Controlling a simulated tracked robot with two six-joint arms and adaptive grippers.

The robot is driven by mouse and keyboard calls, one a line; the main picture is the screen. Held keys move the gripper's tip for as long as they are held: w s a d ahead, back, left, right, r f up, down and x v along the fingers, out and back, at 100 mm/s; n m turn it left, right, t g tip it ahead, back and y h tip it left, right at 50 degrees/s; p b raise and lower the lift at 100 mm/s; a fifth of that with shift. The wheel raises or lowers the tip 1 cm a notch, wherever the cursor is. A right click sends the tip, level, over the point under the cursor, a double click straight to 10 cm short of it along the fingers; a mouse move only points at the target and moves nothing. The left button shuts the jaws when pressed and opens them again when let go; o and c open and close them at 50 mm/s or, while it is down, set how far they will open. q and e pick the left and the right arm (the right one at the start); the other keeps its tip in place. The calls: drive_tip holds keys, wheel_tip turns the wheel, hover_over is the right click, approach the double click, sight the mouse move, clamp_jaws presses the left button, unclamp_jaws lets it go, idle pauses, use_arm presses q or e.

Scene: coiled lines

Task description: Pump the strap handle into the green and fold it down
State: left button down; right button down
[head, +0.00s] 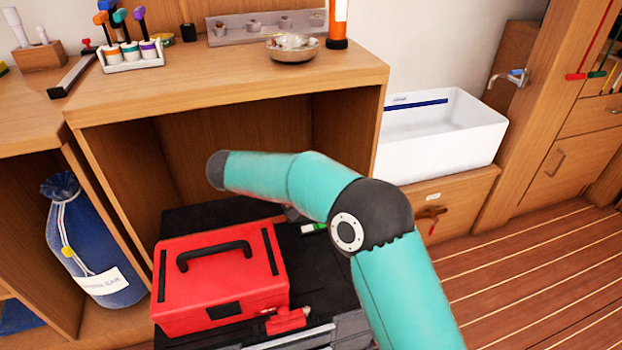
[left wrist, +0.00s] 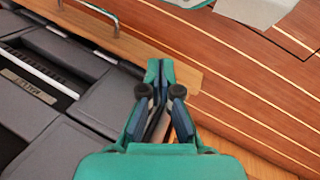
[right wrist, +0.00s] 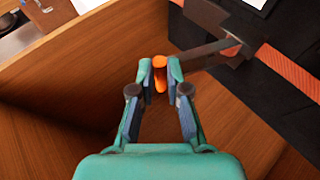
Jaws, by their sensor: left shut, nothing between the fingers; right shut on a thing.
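In the right wrist view my right gripper (right wrist: 160,75) is shut on the orange end of the strap handle (right wrist: 160,67). The handle's dark lever (right wrist: 196,54) runs right from my fingertips to a dark ratchet body on an orange strap (right wrist: 285,72). My teal right arm crosses the head view and hides the ratchet and gripper there. No green band can be made out at the ratchet. In the left wrist view my left gripper (left wrist: 160,85) is shut and empty, above a wooden edge and the striped floor.
A red toolbox (head: 205,285) sits on a black surface below the wooden counter (head: 235,85). A small green-and-white item (head: 313,228) lies beside it, near my arm. A white basin (head: 440,130) stands at right. Grey drawer fronts (left wrist: 40,100) show at left in the left wrist view.

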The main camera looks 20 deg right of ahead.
drive_tip(key=shift+a+f, duration=0.2)
drive_tip(key=shift+f, duration=0.15)
drive_tip(key=c, duration=1.2)
unclamp_jaws()
drive_tip(key=shift+o, duration=0.2)
drive_tip(key=shift+d, duration=0.1)
drive_tip(key=shift+r, duration=0.1)
drive_tip(key=v, duration=1.2)
